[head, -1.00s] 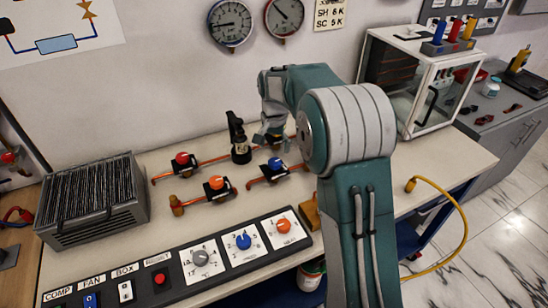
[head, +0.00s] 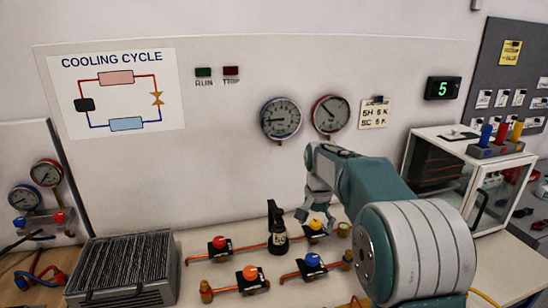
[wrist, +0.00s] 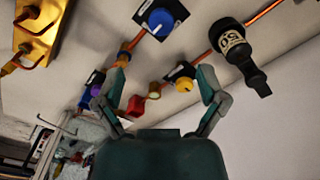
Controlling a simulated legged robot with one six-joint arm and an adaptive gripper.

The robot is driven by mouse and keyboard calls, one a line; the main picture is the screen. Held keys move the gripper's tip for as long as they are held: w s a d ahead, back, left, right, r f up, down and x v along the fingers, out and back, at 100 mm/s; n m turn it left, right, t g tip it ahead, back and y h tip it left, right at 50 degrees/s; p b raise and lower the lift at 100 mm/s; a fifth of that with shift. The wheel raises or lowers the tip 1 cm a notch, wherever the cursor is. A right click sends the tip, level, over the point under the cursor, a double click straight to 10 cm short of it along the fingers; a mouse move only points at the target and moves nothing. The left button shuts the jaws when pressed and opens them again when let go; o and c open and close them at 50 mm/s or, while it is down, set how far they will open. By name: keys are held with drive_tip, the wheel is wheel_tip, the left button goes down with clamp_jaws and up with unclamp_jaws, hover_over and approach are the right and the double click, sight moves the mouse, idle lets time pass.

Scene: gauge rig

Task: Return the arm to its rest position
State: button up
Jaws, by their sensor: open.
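The wrist view shows my gripper (wrist: 160,92) from behind with both fingers spread. My arm reaches in from the lower right of the head view and hides part of the bench.
Copper pipes carry a red knob (head: 219,242), an orange knob (head: 250,272) and a blue knob (head: 312,260). A finned metal block (head: 122,270) stands at left. A white-framed glass cabinet (head: 480,185) stands right of my arm. Two gauges (head: 281,118) are on the wall behind.

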drive_tip(key=s+r+n+t, duration=0.2)
drive_tip(key=s+r, duration=0.2)
drive_tip(key=s, duration=0.8)
drive_tip(key=s+r+n+t, duration=0.2)
drive_tip(key=s+r+n, duration=0.15)
drive_tip(key=s, duration=0.85)
drive_tip(key=s+f+n+t, duration=0.1)
drive_tip(key=s+f, duration=0.1)
drive_tip(key=s, duration=0.6)
drive_tip(key=shift+f, duration=0.3)
